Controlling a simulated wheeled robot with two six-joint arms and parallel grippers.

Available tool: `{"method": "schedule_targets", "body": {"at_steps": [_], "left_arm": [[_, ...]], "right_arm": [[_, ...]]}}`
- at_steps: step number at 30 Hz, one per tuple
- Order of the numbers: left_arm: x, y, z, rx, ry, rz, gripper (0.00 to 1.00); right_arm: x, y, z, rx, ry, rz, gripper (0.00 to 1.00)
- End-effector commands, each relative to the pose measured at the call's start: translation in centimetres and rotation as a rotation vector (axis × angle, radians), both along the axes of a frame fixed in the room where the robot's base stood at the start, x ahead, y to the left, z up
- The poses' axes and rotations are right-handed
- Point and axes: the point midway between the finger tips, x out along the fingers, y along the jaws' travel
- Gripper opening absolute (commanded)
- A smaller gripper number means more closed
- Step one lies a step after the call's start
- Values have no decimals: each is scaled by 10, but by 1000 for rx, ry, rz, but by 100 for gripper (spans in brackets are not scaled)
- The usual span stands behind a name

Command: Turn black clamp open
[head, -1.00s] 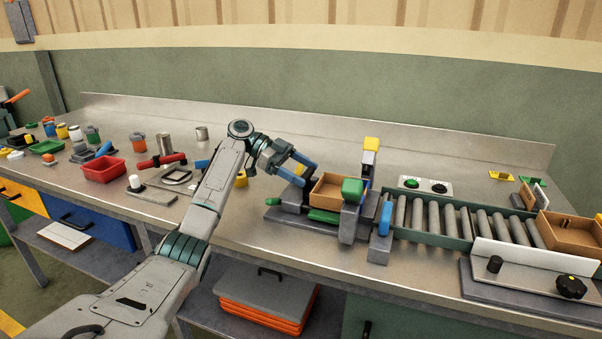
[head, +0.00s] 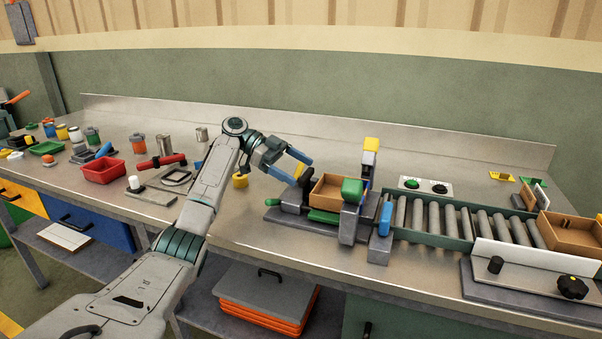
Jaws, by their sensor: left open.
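A dark upright piece (head: 306,184), which looks like the black clamp, stands at the left end of the grey fixture (head: 274,217). It is small and partly hidden, so I cannot tell its turn angle. A brown open box (head: 328,188) sits in the fixture, right of it. My left gripper (head: 303,171) is open, its blue fingers pointing right, just above and left of the dark piece. I cannot tell whether they touch it. A yellow part (head: 299,170) shows between the fingers. My right gripper is not in view.
A green-ended block (head: 352,190) and a yellow-topped post (head: 371,144) stand right of the box. The roller conveyor (head: 440,215) runs right to another brown box (head: 570,234). A black knob (head: 571,287) sits at front right. A red tray (head: 102,171) lies left.

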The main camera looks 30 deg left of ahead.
Motion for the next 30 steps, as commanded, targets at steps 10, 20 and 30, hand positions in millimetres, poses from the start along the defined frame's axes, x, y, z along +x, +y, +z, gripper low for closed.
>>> {"method": "schedule_targets", "body": {"at_steps": [10,20,30], "left_arm": [[-13,59,26,-1,1,-1,98],[-17,75,33,0,2,-1,98],[-18,79,32,1,1,-2,98]], "right_arm": [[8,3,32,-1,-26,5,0],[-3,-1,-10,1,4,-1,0],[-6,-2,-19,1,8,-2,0]]}}
